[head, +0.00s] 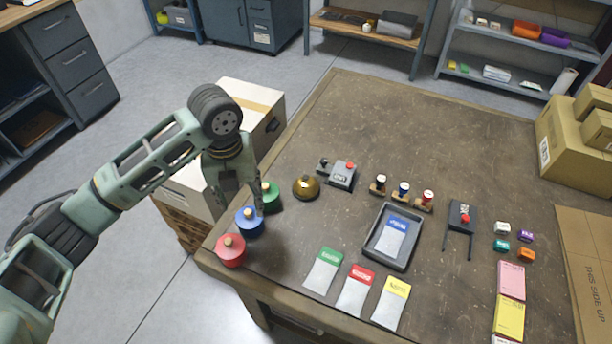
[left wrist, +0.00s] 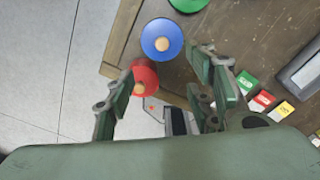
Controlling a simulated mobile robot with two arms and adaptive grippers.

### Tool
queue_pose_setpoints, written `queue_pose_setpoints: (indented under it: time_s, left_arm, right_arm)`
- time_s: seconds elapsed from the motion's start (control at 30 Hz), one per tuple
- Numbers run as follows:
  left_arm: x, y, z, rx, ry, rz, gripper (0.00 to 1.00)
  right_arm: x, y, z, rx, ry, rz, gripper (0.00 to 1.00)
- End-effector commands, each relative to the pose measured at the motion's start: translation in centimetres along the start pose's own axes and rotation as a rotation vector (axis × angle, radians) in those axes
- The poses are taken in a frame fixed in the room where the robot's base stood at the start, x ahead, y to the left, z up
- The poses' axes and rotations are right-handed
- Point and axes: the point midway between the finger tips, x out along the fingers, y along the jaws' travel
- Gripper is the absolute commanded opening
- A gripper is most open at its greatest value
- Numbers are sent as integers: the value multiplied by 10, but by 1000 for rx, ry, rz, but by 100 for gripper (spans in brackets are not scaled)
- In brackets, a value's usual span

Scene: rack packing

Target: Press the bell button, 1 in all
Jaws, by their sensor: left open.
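The bell is a gold dome (head: 306,186) on the table, right of the green round pot (head: 271,193) and left of a grey box with a red button (head: 343,173). My left gripper (head: 238,203) is open and empty, pointing down at the table's left edge, over the row of round pots and left of the bell. Its fingers also show in the left wrist view (left wrist: 172,82), with the red pot (left wrist: 146,76) and blue pot (left wrist: 162,39) seen between them. The bell does not show in that view. My right gripper is in no frame.
A black stand with a red button (head: 462,217) is right of a grey tray (head: 369,245). Colored packets (head: 324,272) lie at the table's front. Small spools (head: 404,190) stand behind the tray. Cardboard boxes (head: 560,145) are at the right. The table's back area is clear.

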Motion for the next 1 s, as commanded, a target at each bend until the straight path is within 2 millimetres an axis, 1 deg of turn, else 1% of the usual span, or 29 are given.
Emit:
queue_pose_setpoints:
  time_s: [0.03, 0.07, 0.53, 1.0]
  left_arm:
    - [0, 0, 0, 0, 0, 0, 44]
    - [0, 0, 0, 0, 0, 0, 41]
    - [0, 0, 0, 0, 0, 0, 0]
    - [0, 0, 0, 0, 0, 0, 0]
  right_arm:
    - [0, 0, 0, 0, -1, 0, 40]
    - [0, 0, 1, 0, -1, 0, 40]
    - [0, 0, 2, 0, -3, 0, 40]
    - [0, 0, 2, -1, -3, 0, 40]
